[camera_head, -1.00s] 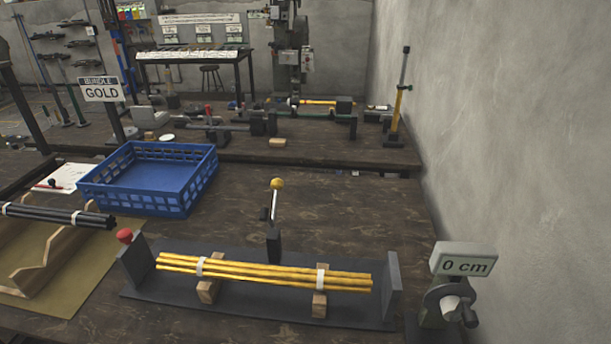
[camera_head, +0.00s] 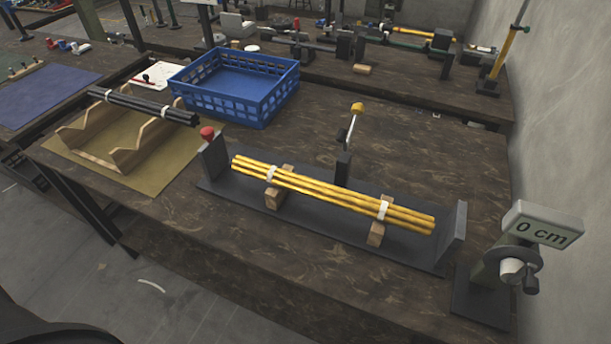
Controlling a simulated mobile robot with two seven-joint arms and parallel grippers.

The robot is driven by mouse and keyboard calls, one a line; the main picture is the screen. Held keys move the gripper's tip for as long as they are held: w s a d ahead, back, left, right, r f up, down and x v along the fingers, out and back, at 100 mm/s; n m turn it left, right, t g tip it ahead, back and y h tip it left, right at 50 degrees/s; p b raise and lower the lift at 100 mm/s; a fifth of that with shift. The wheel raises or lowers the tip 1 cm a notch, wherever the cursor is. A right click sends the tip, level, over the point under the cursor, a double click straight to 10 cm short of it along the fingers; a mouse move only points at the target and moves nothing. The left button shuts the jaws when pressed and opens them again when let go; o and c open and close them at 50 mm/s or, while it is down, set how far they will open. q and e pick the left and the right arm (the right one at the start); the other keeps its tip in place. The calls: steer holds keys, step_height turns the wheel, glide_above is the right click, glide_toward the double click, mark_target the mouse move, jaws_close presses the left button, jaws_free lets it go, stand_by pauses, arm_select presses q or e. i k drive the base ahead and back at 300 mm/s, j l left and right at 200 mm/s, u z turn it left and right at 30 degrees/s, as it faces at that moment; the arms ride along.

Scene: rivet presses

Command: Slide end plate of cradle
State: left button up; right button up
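A dark grey cradle (camera_head: 240,196) lies on the wooden bench. It has an upright end plate with a red knob (camera_head: 207,133) at its left end and another upright end plate (camera_head: 453,228) at its right end. A bundle of yellow rods (camera_head: 330,194), bound with white bands, rests on two wooden blocks (camera_head: 376,234) between the plates. The rods' ends are apart from the right plate. A lever with a yellow knob (camera_head: 357,108) stands behind the rods. Neither of my grippers shows.
A crank device with a "0 cm" display (camera_head: 540,224) stands right of the cradle, near the wall. A blue crate (camera_head: 262,112) is behind. Black rods (camera_head: 150,108) lie on a wooden stand (camera_head: 118,158) at left. Bare bench (camera_head: 300,265) lies in front of the cradle.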

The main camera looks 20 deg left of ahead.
mark_target(213, 155)
steer(key=u, duration=1.4)
steer(key=i+z, duration=0.35)
steer(key=i, duration=0.15)
